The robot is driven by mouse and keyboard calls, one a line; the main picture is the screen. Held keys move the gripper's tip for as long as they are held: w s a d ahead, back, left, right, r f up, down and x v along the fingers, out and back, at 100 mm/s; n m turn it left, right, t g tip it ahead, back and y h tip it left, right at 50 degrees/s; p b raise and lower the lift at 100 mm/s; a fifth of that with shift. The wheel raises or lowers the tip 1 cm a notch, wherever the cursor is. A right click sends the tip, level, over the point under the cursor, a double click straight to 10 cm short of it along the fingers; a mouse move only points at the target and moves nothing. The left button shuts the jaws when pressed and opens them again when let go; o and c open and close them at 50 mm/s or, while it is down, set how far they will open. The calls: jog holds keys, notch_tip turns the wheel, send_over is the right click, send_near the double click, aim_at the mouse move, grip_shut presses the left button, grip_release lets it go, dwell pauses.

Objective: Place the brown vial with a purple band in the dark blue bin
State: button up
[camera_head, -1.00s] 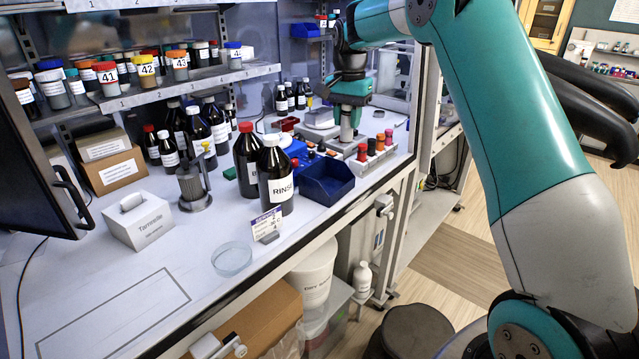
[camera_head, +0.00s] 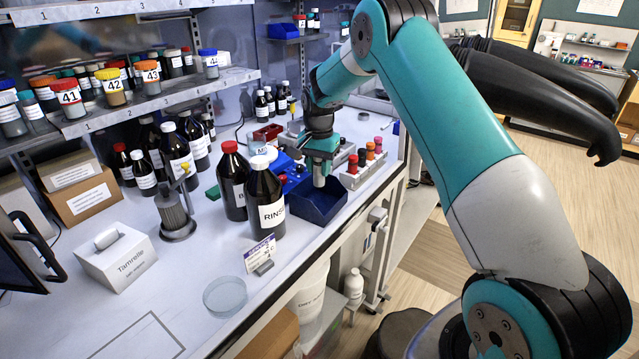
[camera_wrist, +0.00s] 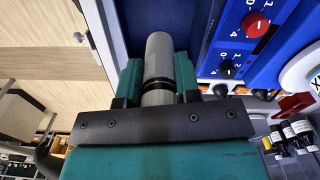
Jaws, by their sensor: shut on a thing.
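My gripper (camera_head: 320,158) is shut on a pale grey cylinder (camera_head: 319,181), which hangs upright over the dark blue bin (camera_head: 328,213). In the wrist view the cylinder (camera_wrist: 159,55) sits between the teal fingers, with dark bands near the jaws. I see no brown or purple on it, so I cannot tell whether it is the named vial. The bin's wall (camera_wrist: 199,25) shows beside it in the wrist view. The cylinder's lower end is close to the bin's opening; I cannot tell whether it is inside the rim.
A rack of vials with red and orange caps (camera_head: 370,148) stands right of the bin. The dark RINSE bottle (camera_head: 266,203) stands close on its left. A blue device with knobs (camera_wrist: 245,45) adjoins the bin. A glass dish (camera_head: 225,295) lies nearer on the bench.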

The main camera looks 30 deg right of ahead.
aim_at(319, 187)
notch_tip(319, 187, down, 7)
jog(key=shift+r+p, duration=0.2)
jog(key=shift+p, duration=0.75)
jog(key=shift+f, duration=0.25)
jog(key=shift+f, duration=0.2)
jog(key=o, duration=0.9)
jog(key=shift+r, duration=0.1)
jog(key=shift+r, duration=0.1)
